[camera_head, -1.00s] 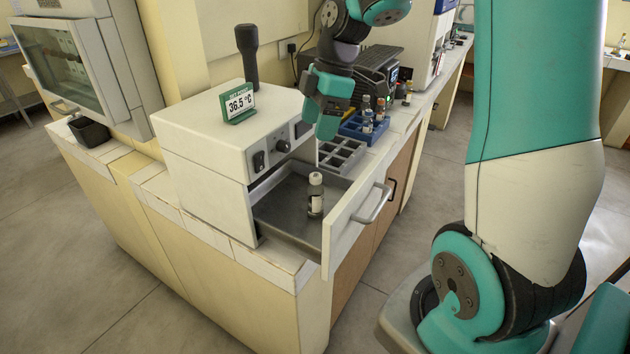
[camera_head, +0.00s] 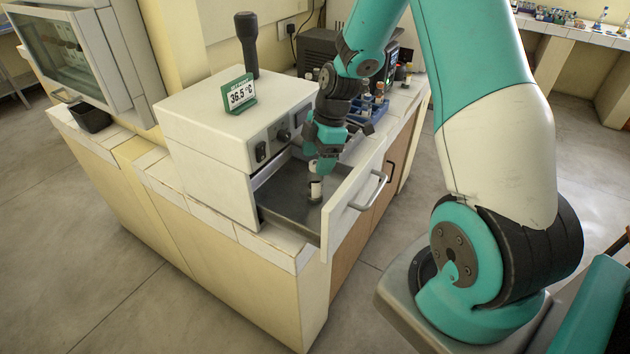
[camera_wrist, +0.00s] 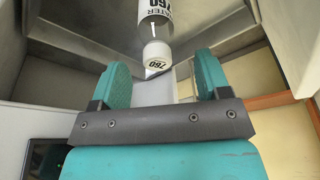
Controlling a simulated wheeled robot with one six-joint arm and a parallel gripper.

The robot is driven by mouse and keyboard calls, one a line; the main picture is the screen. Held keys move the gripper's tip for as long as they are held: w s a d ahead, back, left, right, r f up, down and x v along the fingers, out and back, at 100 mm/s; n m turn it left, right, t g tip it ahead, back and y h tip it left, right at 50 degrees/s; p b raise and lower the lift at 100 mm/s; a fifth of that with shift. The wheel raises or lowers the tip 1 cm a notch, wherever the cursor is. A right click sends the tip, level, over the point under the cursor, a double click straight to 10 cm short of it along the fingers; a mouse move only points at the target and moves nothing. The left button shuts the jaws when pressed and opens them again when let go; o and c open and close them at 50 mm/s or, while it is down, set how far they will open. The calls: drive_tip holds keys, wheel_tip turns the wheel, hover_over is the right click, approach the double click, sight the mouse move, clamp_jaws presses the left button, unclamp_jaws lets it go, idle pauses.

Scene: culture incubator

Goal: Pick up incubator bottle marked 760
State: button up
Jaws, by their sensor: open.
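The bottle marked 760 (camera_wrist: 156,50) has a white cap with "760" on it and a label reading "760" and, in part, "ATER". It stands upright in the open incubator drawer (camera_head: 282,206), and in the head view the bottle (camera_head: 315,188) is partly covered by my gripper. My gripper (camera_head: 320,168) is low over the drawer, right at the bottle's upper part. In the wrist view my gripper (camera_wrist: 160,78) is open, its two teal fingers apart, with the bottle's cap just ahead of and between the fingertips. I cannot tell whether the fingers touch it.
The white incubator (camera_head: 225,125) carries a set point sign (camera_head: 240,94) reading 36.5 °C. The drawer front with its handle (camera_head: 369,191) stands close to my gripper. A blue rack (camera_head: 374,112) with several bottles is behind on the counter.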

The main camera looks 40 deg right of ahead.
sight(315, 163)
drive_tip(key=shift+p+x, duration=0.75)
drive_tip(key=shift+x, duration=1.4)
drive_tip(key=shift+w+d, duration=0.1)
drive_tip(key=shift+d, duration=0.05)
drive_tip(key=shift+c, duration=0.2)
drive_tip(key=c, duration=1)
drive_tip(key=shift+c, duration=0.2)
drive_tip(key=shift+r, duration=0.1)
